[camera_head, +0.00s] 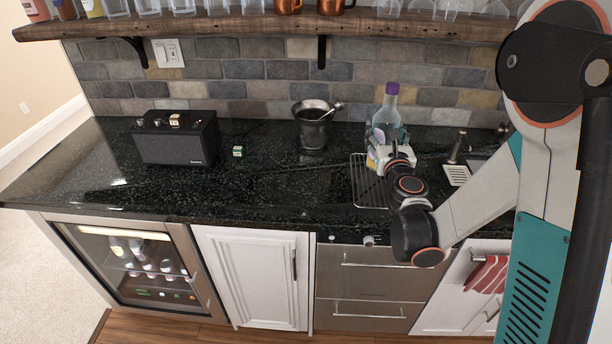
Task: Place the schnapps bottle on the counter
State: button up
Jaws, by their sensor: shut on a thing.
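A clear bottle with a purple cap (388,112) stands upright at the back right of the black counter (270,185); it looks like the schnapps bottle. My gripper (388,152) is shut on its lower part, reaching in from the front right. The gripper and wrist hide the bottle's base, so I cannot tell whether it touches the counter.
A wire rack (362,185) lies just left of my wrist. A metal mortar (314,122) stands left of the bottle, and a black speaker (176,138) and a small green cube (238,151) are farther left. A wooden shelf (230,27) with glasses hangs above. The counter's front middle is clear.

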aim_at(301, 196)
jog(key=i+l+u, duration=0.1)
jog(key=l+u, duration=0.75)
jog(key=u, duration=0.15)
